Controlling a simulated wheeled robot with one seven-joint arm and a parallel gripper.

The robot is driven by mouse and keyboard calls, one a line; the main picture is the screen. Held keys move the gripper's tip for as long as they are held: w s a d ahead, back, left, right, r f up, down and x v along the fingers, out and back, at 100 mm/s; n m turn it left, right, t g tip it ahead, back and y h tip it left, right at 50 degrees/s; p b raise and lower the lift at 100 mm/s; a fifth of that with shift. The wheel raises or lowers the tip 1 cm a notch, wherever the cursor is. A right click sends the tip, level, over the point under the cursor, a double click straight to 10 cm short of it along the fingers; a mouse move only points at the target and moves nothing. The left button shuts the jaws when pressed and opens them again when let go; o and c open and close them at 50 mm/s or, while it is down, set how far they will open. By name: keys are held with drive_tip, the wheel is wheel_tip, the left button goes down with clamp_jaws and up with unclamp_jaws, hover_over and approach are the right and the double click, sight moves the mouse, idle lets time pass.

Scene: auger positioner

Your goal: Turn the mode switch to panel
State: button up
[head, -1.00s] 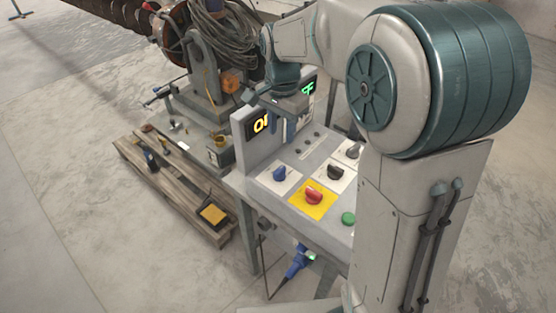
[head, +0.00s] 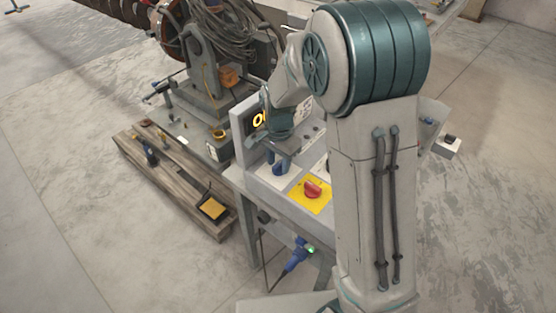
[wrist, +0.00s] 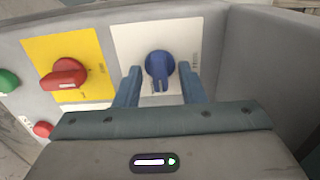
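The blue rotary knob (wrist: 160,68) sits on a white plate (wrist: 127,47) with small lettering, too small to read. I cannot tell for sure that it is the mode switch. In the wrist view my gripper (wrist: 162,78) is open, with one blue finger on each side of the knob and a gap to it on both sides. In the head view the knob (head: 280,168) is partly covered by my gripper (head: 276,160), which is just above it.
A red knob (wrist: 64,75) on a yellow plate (wrist: 85,47) is beside the white plate. A green button (wrist: 8,81) and a red button (wrist: 43,129) are farther left. A wooden pallet (head: 180,185) lies left of the panel.

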clamp_jaws()
drive_tip(key=shift+f+n, duration=0.1)
drive_tip(key=shift+n, duration=0.2)
drive_tip(key=n+b, duration=0.1)
drive_tip(key=n, duration=0.2)
drive_tip(key=shift+n, duration=0.3)
drive_tip(key=n+b, duration=0.1)
drive_tip(key=n, duration=0.8)
drive_tip(key=shift+b, duration=0.3)
drive_tip(key=n, duration=0.4)
drive_tip(key=shift+n, duration=0.3)
